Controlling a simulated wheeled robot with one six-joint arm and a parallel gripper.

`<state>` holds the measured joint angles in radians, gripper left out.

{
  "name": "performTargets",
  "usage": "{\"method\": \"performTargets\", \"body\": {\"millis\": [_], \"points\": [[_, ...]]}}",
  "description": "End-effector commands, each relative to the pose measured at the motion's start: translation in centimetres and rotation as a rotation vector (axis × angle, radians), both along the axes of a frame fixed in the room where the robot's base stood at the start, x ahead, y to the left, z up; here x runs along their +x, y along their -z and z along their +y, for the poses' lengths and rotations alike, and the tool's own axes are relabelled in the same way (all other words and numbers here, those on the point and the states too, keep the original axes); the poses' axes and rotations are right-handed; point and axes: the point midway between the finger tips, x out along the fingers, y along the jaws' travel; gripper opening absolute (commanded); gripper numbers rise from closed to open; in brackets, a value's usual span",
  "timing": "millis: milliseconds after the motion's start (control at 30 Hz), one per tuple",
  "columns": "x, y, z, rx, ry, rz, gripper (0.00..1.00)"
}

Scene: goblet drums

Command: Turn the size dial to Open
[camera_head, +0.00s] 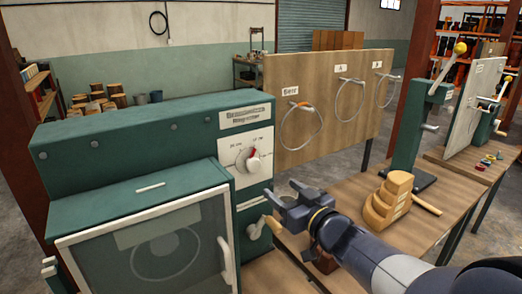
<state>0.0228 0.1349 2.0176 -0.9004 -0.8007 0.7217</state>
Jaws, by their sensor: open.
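The size dial (245,159) is a red and grey knob on a white plate (259,140) on the front of a green machine (150,125). Small labels surround the dial, too small to read with certainty. Its pointer looks tilted off vertical. My gripper (276,206) is open and empty. It is in front of the machine, below and to the right of the dial, apart from it. My arm comes in from the lower right.
A windowed door (152,245) with a white handle (226,262) is at the machine's lower left. A lever (274,227) lies close by my gripper. A board with hanging rings (325,85), stacked wooden blocks (391,199) and a green press (411,130) stand to the right.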

Motion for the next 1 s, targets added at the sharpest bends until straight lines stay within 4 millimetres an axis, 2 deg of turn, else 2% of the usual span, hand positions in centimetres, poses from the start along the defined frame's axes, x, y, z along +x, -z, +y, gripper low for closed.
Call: {"method": "performTargets", "body": {"millis": [133,267,700,1000], "points": [[0.4,-0.4,0.7,-0.002,-0.025,-0.015,0.59],[1.8,-0.3,1.7,-0.001,-0.025,-0.012,0.59],[7.7,-0.4,5.6,-0.001,-0.022,-0.013,0.59],[8.9,-0.3,6.4,-0.002,-0.020,-0.012,0.59]]}}
